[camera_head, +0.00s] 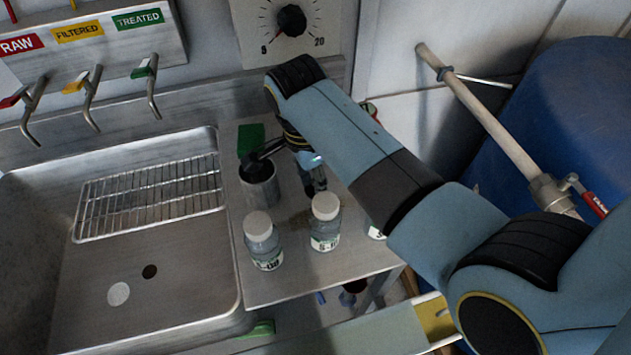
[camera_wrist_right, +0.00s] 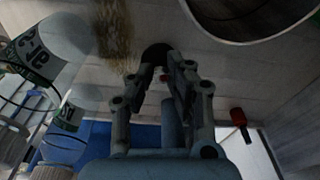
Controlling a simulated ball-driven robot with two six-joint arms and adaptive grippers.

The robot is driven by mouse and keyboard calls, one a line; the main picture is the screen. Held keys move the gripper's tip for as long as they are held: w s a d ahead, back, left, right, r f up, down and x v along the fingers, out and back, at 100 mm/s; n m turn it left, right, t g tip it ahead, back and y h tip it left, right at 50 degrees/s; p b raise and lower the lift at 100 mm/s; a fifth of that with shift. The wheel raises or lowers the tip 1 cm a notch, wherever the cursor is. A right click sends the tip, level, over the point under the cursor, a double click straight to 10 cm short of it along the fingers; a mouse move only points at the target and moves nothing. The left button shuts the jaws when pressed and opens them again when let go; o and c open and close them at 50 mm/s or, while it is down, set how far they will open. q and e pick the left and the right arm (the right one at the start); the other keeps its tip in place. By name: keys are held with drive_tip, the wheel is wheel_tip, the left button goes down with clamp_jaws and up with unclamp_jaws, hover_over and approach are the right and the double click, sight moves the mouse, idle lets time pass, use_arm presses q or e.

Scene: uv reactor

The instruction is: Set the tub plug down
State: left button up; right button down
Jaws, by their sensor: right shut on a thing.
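My right gripper (camera_head: 316,184) reaches down over the steel counter (camera_head: 280,288), between the metal cup and the bottles. It also shows in the right wrist view (camera_wrist_right: 165,66), with its two fingers close together. A dark, rounded piece, seemingly the tub plug (camera_wrist_right: 156,54), sits at the fingertips there, and the gripper is shut on it. The fingers partly cover it. In the head view I cannot make the plug out. I cannot tell whether it touches the counter. My left gripper is not in view.
A metal cup (camera_head: 261,190) with a dark tool stands left of the gripper. White-capped bottles (camera_head: 263,250) (camera_head: 325,230) stand in front. A green block (camera_head: 250,137) lies behind. The sink (camera_head: 190,309), with a wire rack (camera_head: 150,199), is at left. Bare counter shows at the front.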

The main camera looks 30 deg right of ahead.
drive_tip(key=shift+d, duration=0.1)
drive_tip(key=shift+r, duration=0.1)
drive_tip(key=shift+f, duration=0.25)
drive_tip(key=c, duration=1.3)
unclamp_jaws()
drive_tip(key=shift+o, duration=0.2)
